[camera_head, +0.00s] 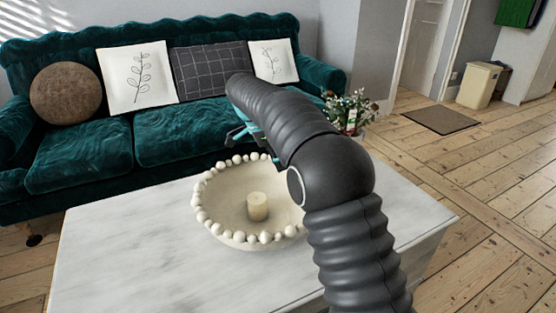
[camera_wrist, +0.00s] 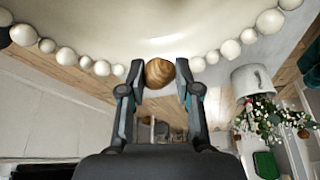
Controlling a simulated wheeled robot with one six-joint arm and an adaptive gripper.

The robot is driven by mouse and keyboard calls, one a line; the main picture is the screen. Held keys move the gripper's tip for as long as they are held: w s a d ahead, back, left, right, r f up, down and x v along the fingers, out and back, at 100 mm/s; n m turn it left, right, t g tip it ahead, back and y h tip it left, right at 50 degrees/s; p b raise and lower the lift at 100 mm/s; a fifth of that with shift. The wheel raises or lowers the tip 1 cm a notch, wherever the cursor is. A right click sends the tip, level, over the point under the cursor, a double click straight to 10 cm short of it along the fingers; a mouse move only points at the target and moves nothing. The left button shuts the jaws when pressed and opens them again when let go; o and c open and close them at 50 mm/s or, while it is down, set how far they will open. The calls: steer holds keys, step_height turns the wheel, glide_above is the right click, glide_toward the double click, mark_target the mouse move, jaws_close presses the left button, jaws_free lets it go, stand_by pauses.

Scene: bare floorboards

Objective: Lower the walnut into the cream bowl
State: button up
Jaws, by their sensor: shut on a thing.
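The cream bowl (camera_head: 228,185) stands on the white marble table, with a rim of round beads. My gripper (camera_wrist: 159,74) is shut on the walnut (camera_wrist: 159,72), a brown ball between the fingertips. In the wrist view the walnut overlaps the line of the bowl's rim. In the head view my gripper (camera_head: 247,132) shows only in part, above the bowl's far side; my arm hides the rest, and the walnut is not visible there.
The white marble table (camera_head: 130,240) is clear to the left of the bowl. A green sofa (camera_head: 170,130) with several cushions stands behind it. A potted plant with flowers (camera_head: 350,112) is beyond my arm on the right. Wooden floor (camera_head: 480,210) is open on the right.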

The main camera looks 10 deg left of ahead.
stand_by(0.3)
steer(key=b, duration=0.7)
glide_above(282, 212)
steer(key=a, duration=0.1)
steer(key=shift+s+a+f, duration=0.1)
steer(key=shift+a+f, duration=0.05)
steer(key=shift+f, duration=5.95)
steer(key=shift+f+b, duration=1.65)
steer(key=shift+f, duration=0.85)
